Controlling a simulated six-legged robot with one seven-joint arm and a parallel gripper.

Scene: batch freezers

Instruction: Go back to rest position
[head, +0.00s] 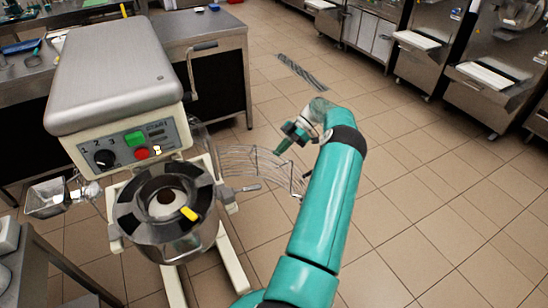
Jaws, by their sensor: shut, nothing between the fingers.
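My teal arm reaches up from the bottom of the head view, and my gripper (283,146) is at its far end, pointing down and left. The gripper is small in the picture and appears shut, with nothing visible in it. It is right of the mixer (115,70), in front of open floor and close in the picture to the wire guard (255,165). I cannot tell whether it touches the guard. The mixer has a control panel with a green button (134,138), a red button (141,153) and a black dial. Its bowl (180,245) is below, with a yellow item (189,213) at the rim.
A steel table (205,30) stands behind the mixer. Another table edge (60,265) is at lower left. A metal tray (45,198) sits left of the mixer. Steel machines (490,90) line the back right. The tiled floor at right is clear, with a drain grate (300,72).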

